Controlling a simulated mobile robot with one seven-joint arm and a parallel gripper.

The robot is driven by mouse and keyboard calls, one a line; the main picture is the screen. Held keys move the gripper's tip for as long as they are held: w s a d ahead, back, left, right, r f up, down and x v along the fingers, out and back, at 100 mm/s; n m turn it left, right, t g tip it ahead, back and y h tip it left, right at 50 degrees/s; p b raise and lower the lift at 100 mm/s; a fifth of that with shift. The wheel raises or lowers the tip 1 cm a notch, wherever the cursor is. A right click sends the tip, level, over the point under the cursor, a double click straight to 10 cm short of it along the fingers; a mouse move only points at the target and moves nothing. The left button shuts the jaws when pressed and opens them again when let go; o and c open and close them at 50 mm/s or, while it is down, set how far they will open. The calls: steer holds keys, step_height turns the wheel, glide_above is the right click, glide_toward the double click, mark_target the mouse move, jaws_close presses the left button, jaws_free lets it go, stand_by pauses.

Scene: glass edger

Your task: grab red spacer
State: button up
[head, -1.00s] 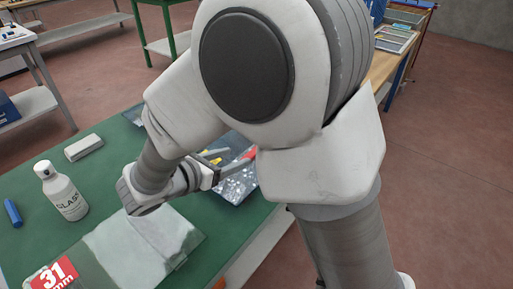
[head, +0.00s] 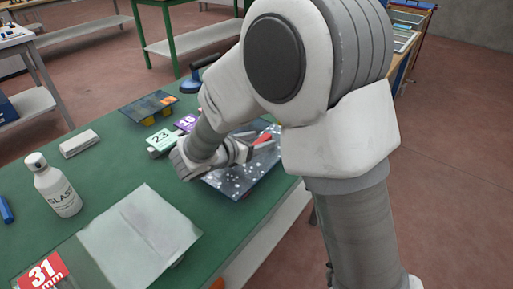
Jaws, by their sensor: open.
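A small red piece (head: 263,139), which looks like the red spacer, shows above the dark, white-speckled sheet at the right side of the green table. My gripper (head: 266,142) is open and right at it, with its fingers pointing right. The red piece appears to lie between or just beside the fingers. I cannot tell whether they touch it. My arm hides part of the area around it.
The dark speckled sheet (head: 238,184) lies under my gripper near the table edge. Green (head: 160,141) and purple (head: 185,123) numbered blocks stand close behind. A white bottle (head: 55,188), pale cloth (head: 140,232) and red 31 mm sign (head: 43,272) are at left and front.

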jaws_close()
steer(key=shift+r, duration=0.1)
stand_by(0.3)
